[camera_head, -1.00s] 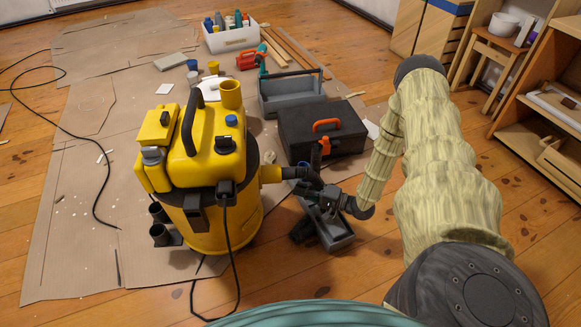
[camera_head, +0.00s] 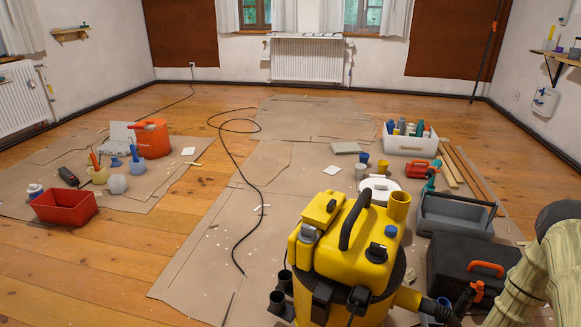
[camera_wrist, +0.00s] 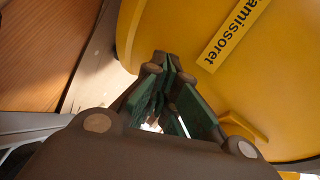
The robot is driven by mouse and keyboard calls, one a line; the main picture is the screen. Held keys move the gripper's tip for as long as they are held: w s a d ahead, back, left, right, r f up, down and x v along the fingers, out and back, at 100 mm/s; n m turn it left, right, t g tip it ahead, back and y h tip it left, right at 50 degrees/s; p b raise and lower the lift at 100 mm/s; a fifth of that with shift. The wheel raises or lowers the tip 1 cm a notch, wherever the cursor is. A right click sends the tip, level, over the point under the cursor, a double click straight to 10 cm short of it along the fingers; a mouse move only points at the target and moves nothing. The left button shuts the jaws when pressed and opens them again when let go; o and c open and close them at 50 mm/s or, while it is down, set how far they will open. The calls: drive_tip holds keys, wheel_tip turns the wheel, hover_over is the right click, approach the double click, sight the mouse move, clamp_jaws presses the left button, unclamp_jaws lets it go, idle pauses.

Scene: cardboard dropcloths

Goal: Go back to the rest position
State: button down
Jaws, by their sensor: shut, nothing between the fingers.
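My gripper (camera_wrist: 168,68) shows in the wrist view with its two fingers closed together and nothing between them. Its tips are close to the yellow vacuum's drum (camera_wrist: 205,20); I cannot tell whether they touch it. In the head view my arm (camera_head: 548,275) is at the lower right edge, and my gripper cannot be made out clearly there. The yellow vacuum (camera_head: 355,245) stands upright on the cardboard at the bottom centre, left of my arm.
A black toolbox (camera_head: 455,265) and a grey tote (camera_head: 455,215) stand right of the vacuum. A white crate of bottles (camera_head: 410,147) is behind. A red bin (camera_head: 65,206) and orange bucket (camera_head: 152,140) are at left. A black cable (camera_head: 262,195) crosses the cardboard. Floor between is open.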

drive_tip(key=s+a+f+n+g+h, duration=0.2)
drive_tip(key=s+a+g, duration=0.25)
drive_tip(key=a, duration=0.35)
drive_tip(key=s+a+r+n+g+h+p, duration=0.1)
drive_tip(key=s+n+g, duration=0.15)
drive_tip(key=s, duration=0.55)
drive_tip(key=s+a+r+n+g+h+p, duration=0.1)
drive_tip(key=s+a+r+n+g+h, duration=0.15)
drive_tip(key=s, duration=0.55)
drive_tip(key=s+a+r+n+g+h, duration=0.1)
drive_tip(key=s+n+g, duration=0.15)
drive_tip(key=s, duration=0.65)
wheel_tip(320, 180, up, 38)
drive_tip(key=p, duration=3.8)
drive_tip(key=shift+d, duration=0.35)
